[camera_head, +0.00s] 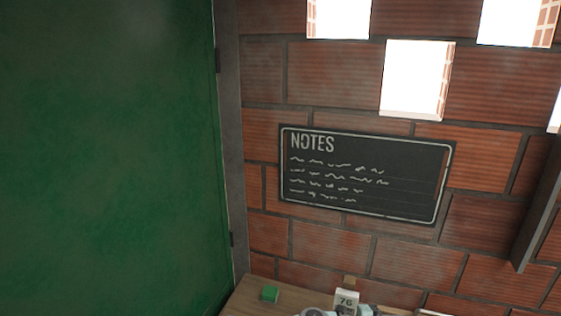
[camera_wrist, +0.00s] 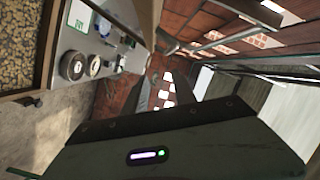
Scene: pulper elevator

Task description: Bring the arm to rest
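My gripper (camera_wrist: 163,92) shows in the wrist view beyond a dark housing with a small lit purple bar and a green light. Two grey fingers stand apart, with bright wall openings visible between them, and I see nothing held. The wrist view is tilted on its side. The arm and gripper do not show in the head view.

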